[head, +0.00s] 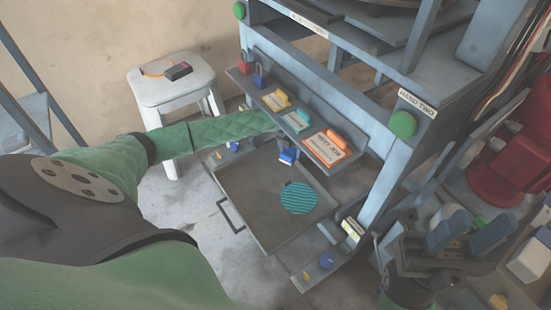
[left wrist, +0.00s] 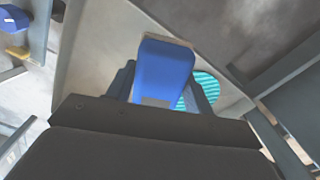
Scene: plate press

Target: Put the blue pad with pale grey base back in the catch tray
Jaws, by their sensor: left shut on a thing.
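The blue pad (head: 287,156) is held by my left gripper (head: 284,147), above the far part of the catch tray (head: 237,199). In the left wrist view the blue pad (left wrist: 164,70) sits between the two fingers, with a thin pale edge at its far end. The catch tray is a shallow grey tray with a handle at its front left. A teal striped disc (head: 298,198) lies in it and also shows in the left wrist view (left wrist: 204,88). My right gripper (head: 465,235) is at the lower right, its fingers apart and empty, away from the tray.
The press frame (head: 385,180) rises at the right of the tray. A white stool (head: 170,90) stands at the left. A low ledge (head: 315,272) holds small items.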

